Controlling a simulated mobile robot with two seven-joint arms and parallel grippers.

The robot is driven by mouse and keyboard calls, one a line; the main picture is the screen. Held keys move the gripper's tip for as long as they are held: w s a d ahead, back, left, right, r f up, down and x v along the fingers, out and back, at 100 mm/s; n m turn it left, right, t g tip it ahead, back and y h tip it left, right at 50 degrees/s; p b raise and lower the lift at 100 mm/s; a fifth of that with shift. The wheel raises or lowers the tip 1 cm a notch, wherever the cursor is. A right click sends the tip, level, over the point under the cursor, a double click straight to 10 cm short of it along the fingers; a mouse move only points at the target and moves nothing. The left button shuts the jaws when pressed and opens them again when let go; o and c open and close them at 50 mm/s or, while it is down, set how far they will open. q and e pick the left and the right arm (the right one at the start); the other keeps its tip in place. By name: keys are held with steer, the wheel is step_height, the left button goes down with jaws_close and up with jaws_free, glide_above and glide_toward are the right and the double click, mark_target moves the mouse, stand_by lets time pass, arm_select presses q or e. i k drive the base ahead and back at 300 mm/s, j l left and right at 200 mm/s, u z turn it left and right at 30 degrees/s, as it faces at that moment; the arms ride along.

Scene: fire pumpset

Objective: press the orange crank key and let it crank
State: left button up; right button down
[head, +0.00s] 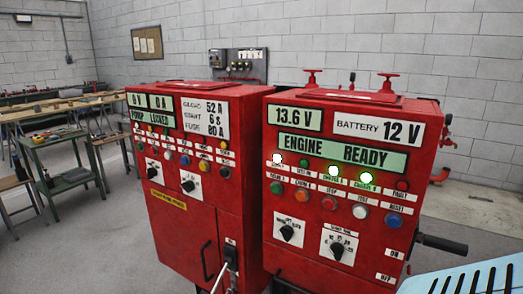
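The right red cabinet's control panel (345,185) faces me, with a green-lit display (342,153) reading "ENGINE READY". The orange crank key (303,195) looks like the round orange button in the lower button row, between a green button (276,187) and a red button (329,203). Its label is too small to read surely. I cannot tell whether it is pressed. Several lamps in the row above glow, among them a white one (277,159) and a greenish-white one (333,171). Neither of my grippers shows in the head view.
A second red cabinet (180,205) stands at left, reading "PUMP LOCKED". A black lever handle (441,244) sticks out at the right cabinet's side, near ON and OFF labels. A light blue slotted object (470,279) fills the lower right corner. Workbenches (66,140) stand at far left.

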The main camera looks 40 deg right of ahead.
mark_target(301, 196)
steer(key=z, duration=1.95)
steer(key=l, duration=0.1)
